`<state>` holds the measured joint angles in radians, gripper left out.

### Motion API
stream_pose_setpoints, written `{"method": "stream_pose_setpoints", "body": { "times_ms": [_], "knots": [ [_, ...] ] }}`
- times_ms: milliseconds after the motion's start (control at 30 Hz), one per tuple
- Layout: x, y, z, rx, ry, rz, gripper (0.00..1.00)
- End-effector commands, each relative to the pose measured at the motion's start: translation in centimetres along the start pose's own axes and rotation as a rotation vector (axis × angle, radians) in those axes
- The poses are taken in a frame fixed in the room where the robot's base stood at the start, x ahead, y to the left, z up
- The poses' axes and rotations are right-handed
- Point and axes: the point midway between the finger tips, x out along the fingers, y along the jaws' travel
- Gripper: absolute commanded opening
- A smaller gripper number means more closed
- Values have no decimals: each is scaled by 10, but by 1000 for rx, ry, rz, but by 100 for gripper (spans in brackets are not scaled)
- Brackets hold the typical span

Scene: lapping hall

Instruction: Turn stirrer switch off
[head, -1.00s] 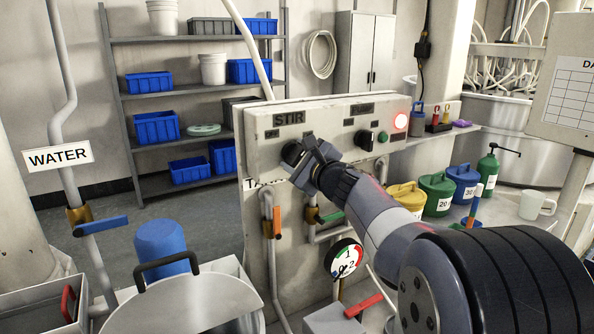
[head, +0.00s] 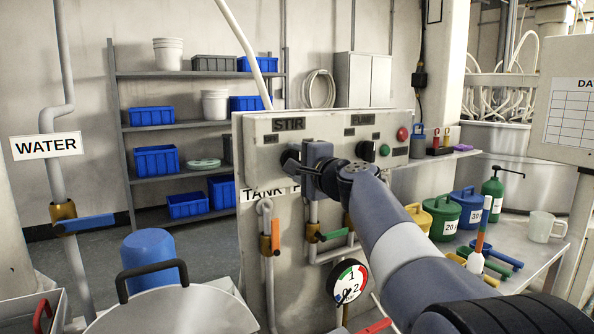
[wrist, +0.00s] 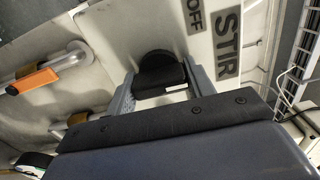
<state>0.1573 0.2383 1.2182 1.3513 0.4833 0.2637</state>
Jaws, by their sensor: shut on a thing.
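The stirrer switch is a black rotary knob (head: 290,157) under the STIR label (head: 288,124) on the grey control panel (head: 258,152). My gripper (head: 298,168) reaches it from the right and hides part of it. In the wrist view the knob (wrist: 158,72) sits between the two grey fingers, which are shut on it. A white mark (wrist: 176,88) shows on the knob's edge. The OFF label (wrist: 195,15) and STIR label (wrist: 228,42) show to the right of the knob there.
Right of my gripper are a second black switch (head: 367,151), a green button (head: 385,150) and a dull red lamp (head: 402,134). Orange (head: 275,236) and green (head: 333,235) valve handles and a gauge (head: 347,282) sit below. A lidded vessel (head: 165,305) stands front left.

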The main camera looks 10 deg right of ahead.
Motion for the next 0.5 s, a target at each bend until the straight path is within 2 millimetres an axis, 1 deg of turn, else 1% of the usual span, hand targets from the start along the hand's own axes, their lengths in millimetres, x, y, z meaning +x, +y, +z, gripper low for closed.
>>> {"method": "stream_pose_setpoints", "body": {
  "times_ms": [33, 500],
  "knots": [
    [0, 2, 0, -10, -1, 2, 28],
    [0, 1, 0, -34, -2, 2, 28]
  ]
}}
